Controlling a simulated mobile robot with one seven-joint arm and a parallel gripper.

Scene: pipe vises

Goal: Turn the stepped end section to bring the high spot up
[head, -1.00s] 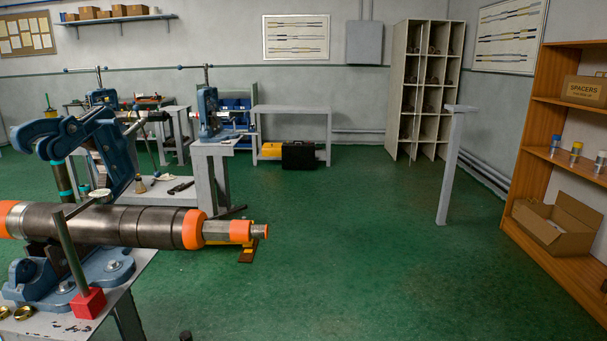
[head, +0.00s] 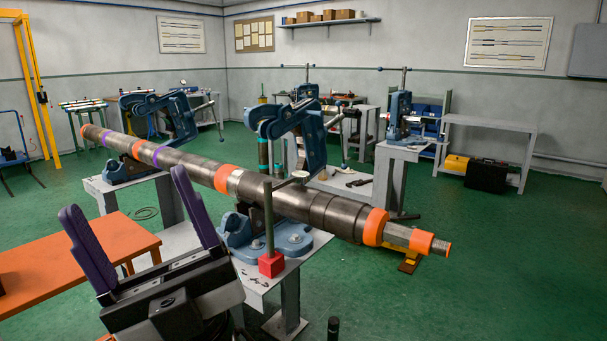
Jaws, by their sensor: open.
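The stepped end section (head: 398,235) is at the right end of a long dark pipe (head: 320,209). It narrows in steps to a small tip (head: 441,247), with orange bands around it. No mark for a high spot can be made out. The pipe lies across a near blue pipe vise (head: 275,238) and a farther blue vise (head: 125,165). A red-based post (head: 271,264) stands beside the pipe, with a pale disc (head: 300,175) near its top. My gripper (head: 125,190), with purple fingers, is open and empty at the lower left, apart from the end section.
An orange table (head: 90,255) is at the left. The near vise stands on a grey bench (head: 312,240). A yellow and brown support (head: 409,263) shows below the end section. Green floor (head: 490,300) is clear at the right. A dark post (head: 333,328) shows at the bottom edge.

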